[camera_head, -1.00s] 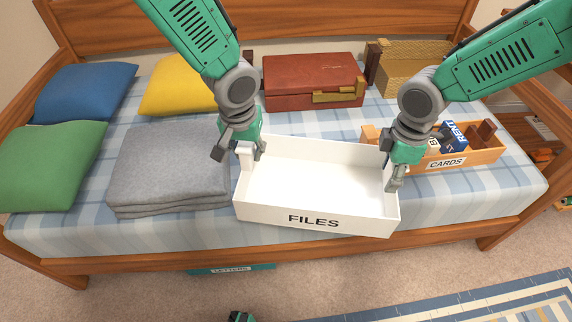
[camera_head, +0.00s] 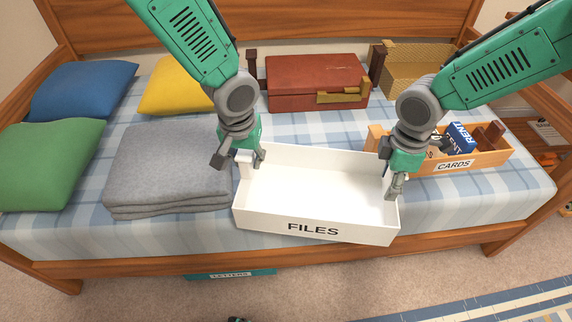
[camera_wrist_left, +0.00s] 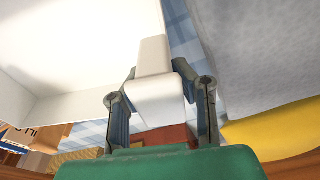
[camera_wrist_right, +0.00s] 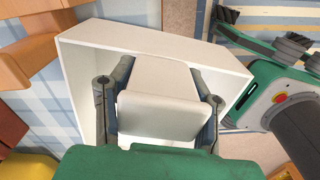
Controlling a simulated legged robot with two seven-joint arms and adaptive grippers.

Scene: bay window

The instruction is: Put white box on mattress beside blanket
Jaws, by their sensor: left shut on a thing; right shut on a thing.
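The white box (camera_head: 314,196), marked FILES on its front, is open-topped and empty. It is at the front middle of the mattress (camera_head: 445,205), right of the folded grey blanket (camera_head: 168,168), with a narrow gap. I cannot tell whether it rests on the mattress or hovers just above. My left gripper (camera_head: 243,160) is shut on the box's left handle, a white block that shows in the left wrist view (camera_wrist_left: 155,95). My right gripper (camera_head: 395,185) is shut on the right handle, seen in the right wrist view (camera_wrist_right: 160,105).
A wooden CARDS crate (camera_head: 480,160) stands to the right of the box. A red suitcase (camera_head: 310,82) and a wicker basket (camera_head: 415,70) are behind. Green (camera_head: 48,165), blue (camera_head: 85,90) and yellow (camera_head: 180,85) pillows lie at the left. The bed's wooden front rail (camera_head: 250,262) is close.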

